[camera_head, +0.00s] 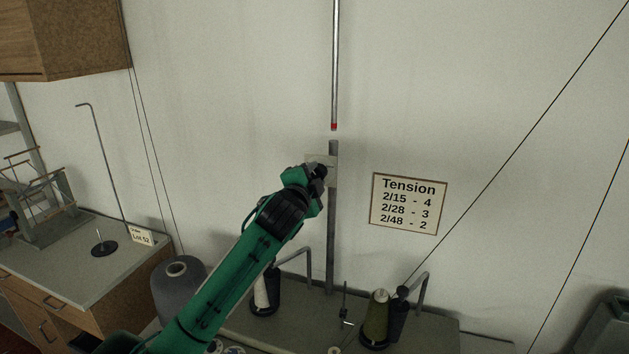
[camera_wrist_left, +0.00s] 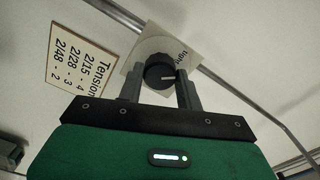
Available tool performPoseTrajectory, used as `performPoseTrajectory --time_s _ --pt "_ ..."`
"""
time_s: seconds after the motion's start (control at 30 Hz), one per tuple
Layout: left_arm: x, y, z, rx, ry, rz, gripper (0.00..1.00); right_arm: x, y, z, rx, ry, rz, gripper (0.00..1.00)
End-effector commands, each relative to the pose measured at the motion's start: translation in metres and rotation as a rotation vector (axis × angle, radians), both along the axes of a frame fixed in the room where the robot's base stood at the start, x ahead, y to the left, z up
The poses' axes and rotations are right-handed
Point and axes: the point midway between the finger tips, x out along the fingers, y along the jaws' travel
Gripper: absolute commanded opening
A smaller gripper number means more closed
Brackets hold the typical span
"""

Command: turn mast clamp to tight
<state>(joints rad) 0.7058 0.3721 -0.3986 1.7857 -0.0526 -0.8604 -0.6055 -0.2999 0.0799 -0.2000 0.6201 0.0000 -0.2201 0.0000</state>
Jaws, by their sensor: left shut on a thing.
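The mast clamp is a dark round knob (camera_wrist_left: 158,71) on a pale plate (camera_wrist_left: 188,51), in the left wrist view. Part of the word "tight" shows on the plate. A light mark on the knob points toward the right finger. My left gripper (camera_wrist_left: 161,82) is shut on the knob, with one finger on each side. In the head view my left gripper (camera_head: 319,172) is at the plate (camera_head: 328,160) on the grey upright mast (camera_head: 332,245) and hides the knob. My right gripper is not in view.
A tension card (camera_head: 408,204) hangs on the wall right of the mast. A red-tipped rod (camera_head: 334,100) hangs above it. Yarn cones, one green (camera_head: 376,318) and one white (camera_head: 262,291), stand below near bent guides. A large grey cone (camera_head: 178,287) is beside my left arm.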

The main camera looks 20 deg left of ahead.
Motion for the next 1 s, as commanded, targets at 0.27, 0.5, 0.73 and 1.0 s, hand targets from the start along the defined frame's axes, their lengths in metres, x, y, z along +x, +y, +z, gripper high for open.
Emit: performPoseTrajectory --time_s 0.27,0.5,0.73,1.0 --pt "0.0001 -0.0004 -0.0023 -0.219 0.011 0.0 0.13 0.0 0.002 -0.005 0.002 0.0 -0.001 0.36" --pt "0.0001 -0.0004 -0.0024 -0.339 0.015 0.0 0.13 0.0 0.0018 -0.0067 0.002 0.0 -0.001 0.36" --pt "0.0002 -0.0003 -0.0023 -0.393 0.017 0.0 0.13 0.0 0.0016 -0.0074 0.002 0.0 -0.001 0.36" --pt "0.0002 -0.0003 -0.0023 -0.405 0.018 0.0 0.13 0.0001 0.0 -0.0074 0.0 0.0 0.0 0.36"
